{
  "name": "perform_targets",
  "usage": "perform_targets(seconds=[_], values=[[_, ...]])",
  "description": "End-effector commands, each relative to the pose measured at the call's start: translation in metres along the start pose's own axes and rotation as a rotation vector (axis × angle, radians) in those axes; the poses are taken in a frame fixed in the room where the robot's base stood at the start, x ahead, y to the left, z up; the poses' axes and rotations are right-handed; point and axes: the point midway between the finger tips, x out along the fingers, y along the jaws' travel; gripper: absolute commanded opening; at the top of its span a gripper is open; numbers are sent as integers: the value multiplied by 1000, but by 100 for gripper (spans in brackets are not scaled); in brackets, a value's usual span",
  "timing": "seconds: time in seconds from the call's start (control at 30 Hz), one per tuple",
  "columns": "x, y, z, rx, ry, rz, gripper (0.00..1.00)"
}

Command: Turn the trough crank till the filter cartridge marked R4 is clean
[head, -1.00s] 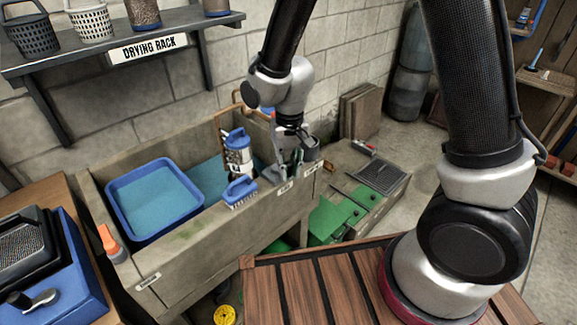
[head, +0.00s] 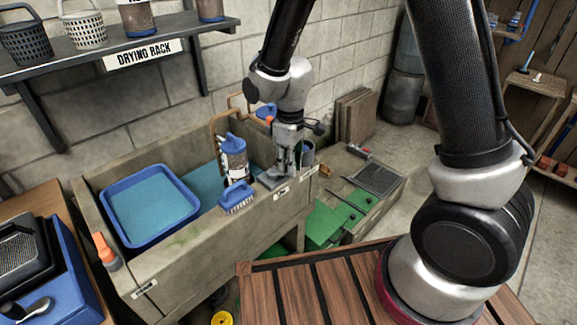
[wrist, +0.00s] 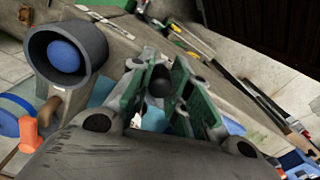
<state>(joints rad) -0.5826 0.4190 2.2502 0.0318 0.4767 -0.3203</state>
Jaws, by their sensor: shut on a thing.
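A filter cartridge (head: 236,165) with a blue cap, pale label and brownish body stands upright in the right part of the stone trough (head: 215,225). Its mark is too small to read. My gripper (head: 282,172) is at the trough's front right rim, right of the cartridge. In the wrist view my gripper (wrist: 160,90) has its green-padded fingers closed around a dark round knob (wrist: 157,80), which looks like the crank's handle. The rest of the crank is mostly hidden by my gripper and wrist.
A blue tub (head: 150,205) of water sits in the trough's left part. A blue brush (head: 237,198) lies on the front rim, close to my gripper. An orange-topped bottle (head: 105,250) stands at the left rim. A drying rack (head: 200,35) hangs above.

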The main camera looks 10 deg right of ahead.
Motion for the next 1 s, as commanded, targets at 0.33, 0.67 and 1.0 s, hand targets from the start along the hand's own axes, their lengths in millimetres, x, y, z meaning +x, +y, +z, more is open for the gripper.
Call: perform_targets(seconds=[0.33,0.67,1.0], values=[[0,14,-10,-325,-5,0,0],[0,21,-20,-604,-9,0,0],[0,24,-28,-775,-12,0,0]])
